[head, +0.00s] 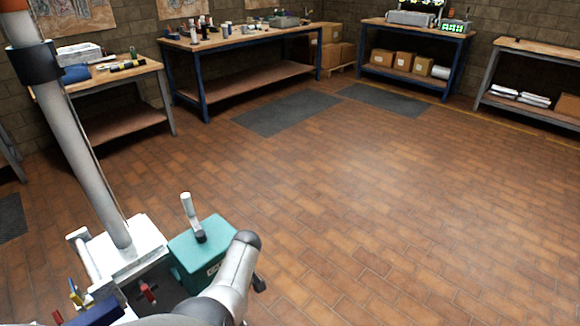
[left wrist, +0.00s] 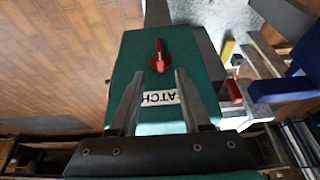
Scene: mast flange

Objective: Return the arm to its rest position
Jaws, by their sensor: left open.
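My left gripper (left wrist: 157,80) is open in the left wrist view, its two fingers spread with nothing between their tips. Behind them is a teal box (left wrist: 160,118) with a red lever (left wrist: 158,57) just beyond the fingertips. A white label on the box is partly covered by a finger; I cannot tell whether the fingers touch the box. In the head view a pale arm link (head: 236,268), mine, passes in front of a teal box (head: 207,250) with a grey lever (head: 192,218) on top. My left gripper's fingers are hidden there, and no right gripper shows.
A grey mast (head: 90,150) with a black collar rises from a white flange (head: 125,243) beside the teal box. Yellow (left wrist: 228,50) and blue (left wrist: 290,85) parts lie right of the gripper. Workbenches (head: 240,42) line the walls. The brick-tiled floor (head: 380,200) is clear.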

